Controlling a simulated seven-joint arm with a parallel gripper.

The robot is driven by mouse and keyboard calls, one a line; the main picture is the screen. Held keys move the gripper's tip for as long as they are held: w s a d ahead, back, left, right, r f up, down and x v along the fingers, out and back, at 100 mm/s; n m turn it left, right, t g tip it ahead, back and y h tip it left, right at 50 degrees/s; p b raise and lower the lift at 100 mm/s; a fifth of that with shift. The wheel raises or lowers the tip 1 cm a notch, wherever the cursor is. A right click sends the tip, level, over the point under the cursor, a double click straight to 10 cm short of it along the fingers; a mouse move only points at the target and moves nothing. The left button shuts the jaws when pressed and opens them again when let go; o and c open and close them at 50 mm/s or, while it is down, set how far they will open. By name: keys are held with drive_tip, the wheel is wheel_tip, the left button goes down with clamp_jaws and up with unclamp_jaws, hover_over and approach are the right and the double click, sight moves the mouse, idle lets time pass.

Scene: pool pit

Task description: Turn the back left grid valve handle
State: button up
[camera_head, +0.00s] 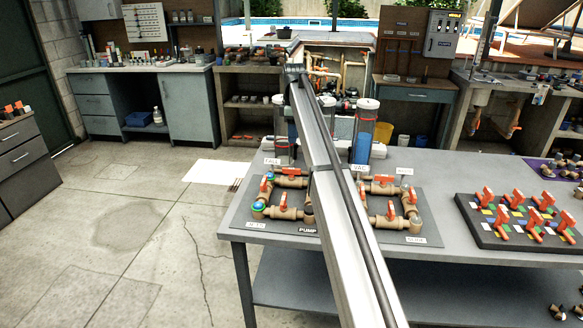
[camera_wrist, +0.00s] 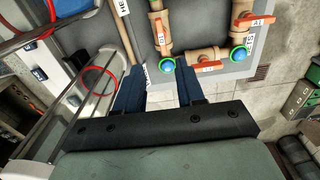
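A pipe assembly with orange valve handles stands on a grey board (camera_head: 330,232) on the table. In the head view its back left orange handle (camera_head: 292,171) lies on the back pipe, left of my arm. Another orange handle (camera_head: 266,185) is on the left side, and one (camera_head: 284,201) on the front left pipe. The wrist view shows the back handle (camera_wrist: 161,30), the left-side handle (camera_wrist: 207,66) and the front handle (camera_wrist: 254,19). My gripper (camera_wrist: 160,75) has two dark blue fingers, apart and empty, beside the board's left edge. The head view does not show it clearly.
Clear cylinders (camera_head: 365,130) stand behind the board. A black tray (camera_head: 520,235) with several orange handles on coloured squares is at the right of the table (camera_head: 450,165). My arm crosses the board's middle and hides part of the pipes. The left floor is open.

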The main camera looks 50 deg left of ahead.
approach(292, 172)
drive_tip(key=f, duration=0.7)
drive_tip(key=shift+w+a+f, duration=0.1)
drive_tip(key=shift+a+f, duration=0.2)
drive_tip(key=shift+f, duration=0.1)
drive_tip(key=shift+c, duration=0.4)
clamp_jaws()
